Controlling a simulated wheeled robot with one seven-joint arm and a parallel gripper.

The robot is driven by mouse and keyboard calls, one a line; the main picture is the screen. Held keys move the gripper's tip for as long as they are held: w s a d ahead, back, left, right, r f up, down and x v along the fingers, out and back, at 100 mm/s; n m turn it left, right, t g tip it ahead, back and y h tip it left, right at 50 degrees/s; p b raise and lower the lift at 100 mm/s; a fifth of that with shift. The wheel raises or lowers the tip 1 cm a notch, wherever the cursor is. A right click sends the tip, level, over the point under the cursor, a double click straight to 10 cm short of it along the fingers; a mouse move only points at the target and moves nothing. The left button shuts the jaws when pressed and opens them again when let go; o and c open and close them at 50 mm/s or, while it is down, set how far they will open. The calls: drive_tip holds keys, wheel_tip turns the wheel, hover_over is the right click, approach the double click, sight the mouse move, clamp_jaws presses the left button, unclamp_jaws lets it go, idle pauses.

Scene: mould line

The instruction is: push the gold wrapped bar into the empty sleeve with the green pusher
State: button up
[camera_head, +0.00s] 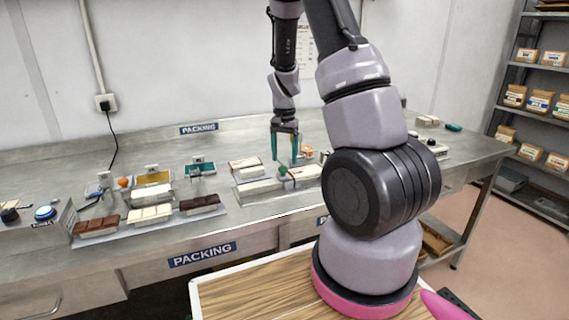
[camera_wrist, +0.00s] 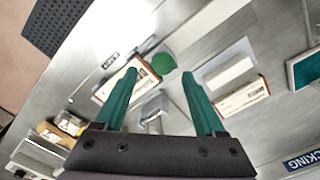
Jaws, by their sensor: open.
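My gripper (camera_head: 286,140) hangs open and empty over the middle of the bench, its teal fingers pointing down. The round green knob of the pusher (camera_head: 283,170) is below the fingers; in the wrist view the knob (camera_wrist: 163,63) shows just beyond and between the fingertips (camera_wrist: 158,74). A white printed carton (camera_head: 245,164) stands left of the knob, and another carton (camera_head: 304,173) stands right of it. I cannot tell which is the empty sleeve. I cannot make out the gold wrapped bar for certain; yellowish packs (camera_wrist: 70,123) lie at lower left in the wrist view.
A tray (camera_head: 150,222) with dark and pale bars lies at the front left. Gold (camera_head: 153,178) and teal (camera_head: 201,168) panels stand behind it. A blue button (camera_head: 45,213) is at far left. An orange item (camera_head: 307,150) is behind the right carton. Shelving (camera_head: 520,98) stands at right.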

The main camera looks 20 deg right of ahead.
sight(284, 167)
wheel_tip(284, 167, up, 8)
drive_tip(key=shift+f, duration=0.2)
idle(0.4)
